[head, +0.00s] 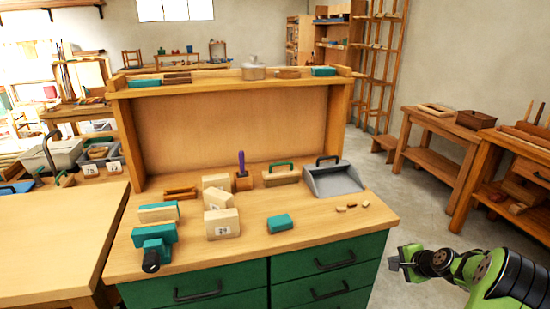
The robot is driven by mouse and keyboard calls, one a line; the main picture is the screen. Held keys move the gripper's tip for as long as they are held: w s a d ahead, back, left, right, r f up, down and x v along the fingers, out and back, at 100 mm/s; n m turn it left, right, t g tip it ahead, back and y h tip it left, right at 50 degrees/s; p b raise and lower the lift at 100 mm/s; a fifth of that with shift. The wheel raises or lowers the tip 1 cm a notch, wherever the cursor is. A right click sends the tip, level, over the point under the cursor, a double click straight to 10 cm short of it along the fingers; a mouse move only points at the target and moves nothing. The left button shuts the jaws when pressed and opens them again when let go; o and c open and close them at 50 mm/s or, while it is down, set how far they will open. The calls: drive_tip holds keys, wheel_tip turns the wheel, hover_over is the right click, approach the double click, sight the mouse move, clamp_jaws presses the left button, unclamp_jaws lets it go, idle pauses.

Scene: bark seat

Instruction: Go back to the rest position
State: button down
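My gripper (397,263) is at the lower right, at the end of my green and black arm. It is in the air just off the right front corner of the workbench (120,264), clear of everything on it. The fingers are small and dark here, and I cannot make out whether they are apart or closed. I see no object in them.
Side tables (432,122) stand at the right. Grey floor (395,200) is open between.

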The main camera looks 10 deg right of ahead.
drive_tip(key=a+r+n+g+p, duration=0.25)
drive_tip(key=a+r+n, duration=0.35)
drive_tip(key=a+r, duration=0.6)
drive_tip(key=s+a+r+n+p, duration=0.45)
drive_tip(key=s+a+r, duration=0.45)
drive_tip(key=a+r, duration=0.4)
drive_tip(key=s+a+r+n+p, duration=0.1)
drive_tip(key=s+a+r+n, duration=0.1)
drive_tip(key=s, duration=0.7)
drive_tip(key=s+a+r+n+g+p, duration=0.1)
drive_tip(key=s+a+r+n+p, duration=0.1)
drive_tip(key=s+a+n, duration=0.3)
drive_tip(key=s+a, duration=0.2)
drive_tip(key=s, duration=0.2)
drive_tip(key=shift+s+r, duration=0.2)
drive_tip(key=shift+s, duration=0.2)
